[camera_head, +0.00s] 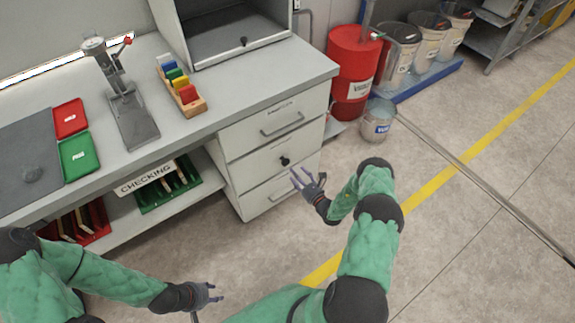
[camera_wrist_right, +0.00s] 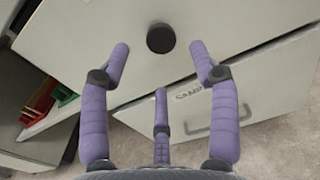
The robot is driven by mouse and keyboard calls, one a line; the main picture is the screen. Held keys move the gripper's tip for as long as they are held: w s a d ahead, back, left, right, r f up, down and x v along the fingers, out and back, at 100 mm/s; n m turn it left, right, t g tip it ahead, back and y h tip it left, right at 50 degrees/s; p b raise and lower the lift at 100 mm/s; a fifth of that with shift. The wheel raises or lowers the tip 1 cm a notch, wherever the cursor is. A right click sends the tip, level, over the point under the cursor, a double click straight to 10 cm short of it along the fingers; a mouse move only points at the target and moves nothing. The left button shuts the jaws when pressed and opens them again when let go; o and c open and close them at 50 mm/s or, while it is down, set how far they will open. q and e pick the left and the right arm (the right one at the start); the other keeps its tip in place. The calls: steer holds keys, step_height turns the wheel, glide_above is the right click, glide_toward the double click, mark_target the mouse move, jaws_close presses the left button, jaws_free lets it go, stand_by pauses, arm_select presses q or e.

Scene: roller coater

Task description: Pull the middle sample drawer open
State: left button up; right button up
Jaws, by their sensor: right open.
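The middle drawer (camera_head: 255,168) is the second of three white drawers under the right end of the bench, and it looks shut. Its round black knob (camera_head: 285,161) also shows in the right wrist view (camera_wrist_right: 160,38). My right gripper (camera_head: 305,181) is open and empty, a little in front of the drawers. In the right wrist view its purple fingers (camera_wrist_right: 160,75) are spread below and around the knob, without visible contact. My left gripper (camera_head: 212,296) hangs low in front of the bench, away from the drawers; its fingers look spread and hold nothing visible.
The top drawer (camera_head: 250,131) and bottom drawer (camera_head: 255,199) have bar handles. A red drum (camera_head: 352,62) and a small bucket (camera_head: 377,122) stand right of the drawers. Red and green racks (camera_head: 165,195) sit on the lower shelf. The floor before the drawers is clear.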

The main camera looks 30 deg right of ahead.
mark_target(287, 163)
steer(key=w, duration=0.2)
steer(key=w+b, duration=0.2)
steer(key=w, duration=0.1)
steer(key=shift+w+a+f, duration=0.15)
steer(key=shift+w+a, duration=0.15)
steer(key=shift+w, duration=0.85)
jaws_close()
steer(key=shift+s, duration=0.1)
